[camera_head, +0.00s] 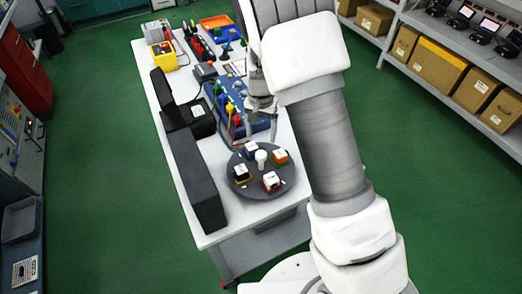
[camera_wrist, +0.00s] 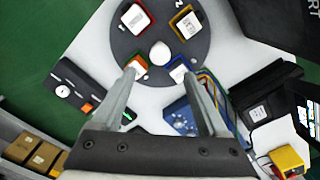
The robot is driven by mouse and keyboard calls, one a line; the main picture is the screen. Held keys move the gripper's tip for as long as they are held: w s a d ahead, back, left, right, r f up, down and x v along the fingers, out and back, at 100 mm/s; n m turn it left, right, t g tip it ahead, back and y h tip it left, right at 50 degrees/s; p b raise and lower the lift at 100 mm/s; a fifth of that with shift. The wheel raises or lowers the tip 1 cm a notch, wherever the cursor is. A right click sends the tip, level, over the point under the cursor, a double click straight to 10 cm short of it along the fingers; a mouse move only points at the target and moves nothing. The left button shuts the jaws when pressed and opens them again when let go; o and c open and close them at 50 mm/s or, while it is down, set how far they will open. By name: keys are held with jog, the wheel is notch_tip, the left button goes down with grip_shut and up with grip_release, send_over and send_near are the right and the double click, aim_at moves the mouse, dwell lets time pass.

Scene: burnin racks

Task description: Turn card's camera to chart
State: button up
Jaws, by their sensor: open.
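A dark round turntable (camera_head: 249,190) lies on the white bench with a white centre knob (camera_head: 261,157). Around the knob stand a red-based block (camera_head: 271,181), a yellow-based block (camera_head: 241,174), an orange-based block (camera_head: 281,157) and a blue-based block (camera_head: 250,149), each with a white top. In the wrist view the knob (camera_wrist: 160,53) lies just beyond my gripper (camera_wrist: 160,74), which is open and empty. Its fingers lie over the orange block (camera_wrist: 135,66) and the blue block (camera_wrist: 180,68), partly covering them; contact is unclear. A black panel (camera_wrist: 268,18) bears partly cut-off lettering ending "RT". I cannot make out the card.
A long black box (camera_head: 193,180) runs along the bench's left edge. A blue device (camera_head: 238,108) with coloured knobs stands behind the turntable. A yellow box (camera_head: 162,56) and an orange tray (camera_head: 216,22) are at the far end. Shelves with cardboard boxes (camera_head: 437,67) stand right.

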aim_at(261, 154)
notch_tip(261, 154, down, 9)
jog(key=shift+f+p, duration=0.2)
jog(key=shift+p, duration=0.2)
grip_shut()
dwell(1.4)
